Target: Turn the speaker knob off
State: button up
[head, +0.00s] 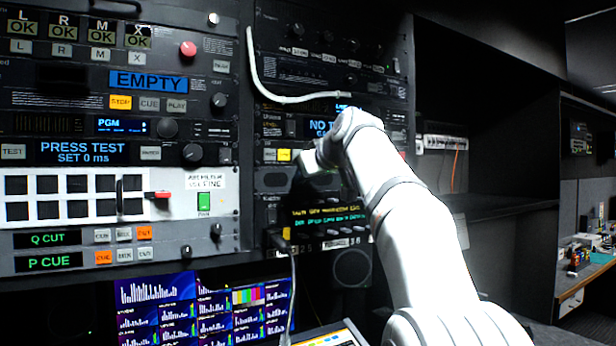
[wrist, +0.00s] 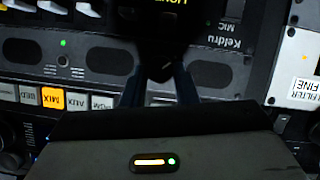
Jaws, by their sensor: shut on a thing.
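My gripper (wrist: 160,88) shows upside down in the wrist view, its two dark fingers closed around a black knob (wrist: 160,68) on a dark panel. The knob's upper part runs toward the top edge, and any pointer mark on it cannot be made out. Dark oval speaker grilles (wrist: 109,61) lie to the left and right of the knob. In the head view my gripper (head: 308,165) is against the middle rack, at the end of my white arm, and it hides the knob there.
In the head view a white cable (head: 262,80) hangs above my gripper. The left rack holds a red knob (head: 188,48) and several switches.

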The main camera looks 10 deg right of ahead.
jog(key=shift+f, duration=0.25)
jog(key=o, duration=1)
jog(key=shift+r, duration=0.15)
jog(key=b+v, duration=0.1)
jog(key=v, duration=0.7)
jog(key=shift+b, duration=0.3)
jog(key=shift+w, duration=0.1)
